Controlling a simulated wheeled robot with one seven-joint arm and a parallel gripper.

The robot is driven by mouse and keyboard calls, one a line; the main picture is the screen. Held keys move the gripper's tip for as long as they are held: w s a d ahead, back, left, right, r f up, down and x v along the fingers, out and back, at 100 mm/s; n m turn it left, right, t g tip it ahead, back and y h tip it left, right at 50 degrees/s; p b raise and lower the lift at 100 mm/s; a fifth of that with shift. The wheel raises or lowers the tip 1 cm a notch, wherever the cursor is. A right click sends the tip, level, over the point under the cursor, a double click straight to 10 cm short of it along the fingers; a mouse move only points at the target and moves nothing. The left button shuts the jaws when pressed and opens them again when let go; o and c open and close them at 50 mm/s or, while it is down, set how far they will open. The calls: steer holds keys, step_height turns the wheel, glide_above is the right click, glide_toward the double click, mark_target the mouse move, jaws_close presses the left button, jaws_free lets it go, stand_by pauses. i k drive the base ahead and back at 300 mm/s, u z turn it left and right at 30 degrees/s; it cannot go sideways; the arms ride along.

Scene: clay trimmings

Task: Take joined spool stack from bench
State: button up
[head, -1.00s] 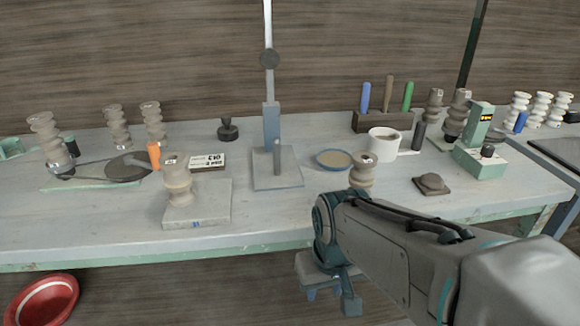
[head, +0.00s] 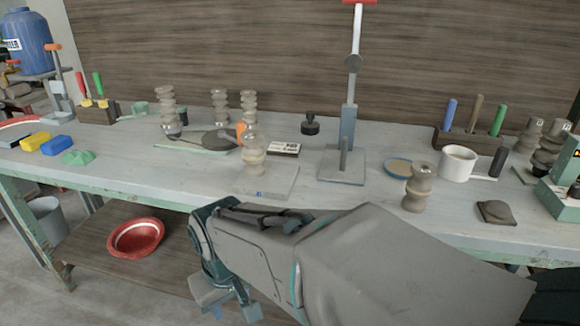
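A beige spool stack (head: 253,152) stands upright on a square grey plate (head: 275,184) near the bench's front edge. A similar spool-shaped piece (head: 418,187) stands to its right, directly on the bench (head: 335,215). I cannot tell by sight which one is joined. My gripper (head: 233,313) hangs low in front of the bench edge, below the plate and apart from every stack. Its fingers are small and partly hidden, so their opening is unclear.
A press stand (head: 344,165) rises right of the plate. A white mug (head: 458,162), a blue dish (head: 398,167) and a tool block (head: 465,140) stand at the right. Blue and yellow blocks (head: 57,145) lie at the left. A red bowl (head: 135,238) sits on the lower shelf.

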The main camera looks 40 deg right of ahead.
mark_target(412, 202)
steer(key=u, duration=0.1)
steer(key=k, duration=1.05)
steer(key=z, duration=1.85)
steer(key=i, duration=0.3)
steer(key=u, duration=0.15)
